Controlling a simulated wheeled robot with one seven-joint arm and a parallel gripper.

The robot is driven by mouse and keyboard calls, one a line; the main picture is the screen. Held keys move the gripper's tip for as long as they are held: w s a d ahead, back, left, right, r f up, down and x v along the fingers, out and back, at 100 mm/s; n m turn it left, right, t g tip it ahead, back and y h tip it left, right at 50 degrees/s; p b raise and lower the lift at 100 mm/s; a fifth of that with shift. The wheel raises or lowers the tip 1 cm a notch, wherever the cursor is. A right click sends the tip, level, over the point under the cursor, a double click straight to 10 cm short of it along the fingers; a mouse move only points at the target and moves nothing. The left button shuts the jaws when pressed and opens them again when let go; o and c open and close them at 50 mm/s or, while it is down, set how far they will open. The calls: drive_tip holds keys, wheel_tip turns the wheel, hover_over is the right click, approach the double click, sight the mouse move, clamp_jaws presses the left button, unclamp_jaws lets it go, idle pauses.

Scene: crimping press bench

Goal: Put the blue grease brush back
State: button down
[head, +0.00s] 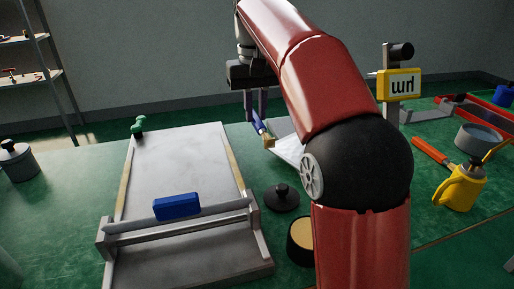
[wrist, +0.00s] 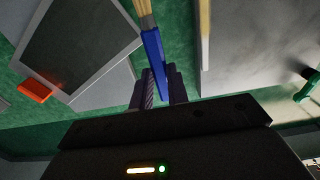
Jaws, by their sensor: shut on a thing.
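The blue grease brush (head: 258,124) hangs from my gripper (head: 256,108) in the head view, tilted, with its tan bristle end (head: 269,142) pointing down and right. My gripper is shut on the blue handle, and the brush appears clear of the table. In the wrist view the blue handle (wrist: 153,52) rises from between the two fingers (wrist: 159,85), with the tan end toward the top edge. An open dark pot with tan contents (head: 300,242) stands on the bench beside my arm, which partly covers it.
A grey press plate with a crossbar (head: 180,165) carries a blue block (head: 177,206). A black knobbed lid (head: 282,197) lies right of it. A pale sheet or tray (head: 287,150) is partly behind my arm. A yellow can (head: 460,187) and grey bowl (head: 478,138) stand at right.

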sight(256, 150)
drive_tip(key=shift+f+b, duration=0.35)
drive_tip(key=shift+f, duration=3.25)
drive_tip(key=c, duration=1.4)
unclamp_jaws()
drive_tip(key=shift+o, duration=0.2)
drive_tip(key=shift+f, duration=0.1)
drive_tip(key=shift+f+b, duration=0.2)
drive_tip(key=shift+b, duration=0.35)
drive_tip(key=r, duration=0.2)
drive_tip(key=r+p, duration=0.1)
drive_tip(key=r, duration=0.2)
drive_tip(key=r+p, duration=0.1)
drive_tip(key=r, duration=0.2)
drive_tip(key=shift+s+d, duration=0.25)
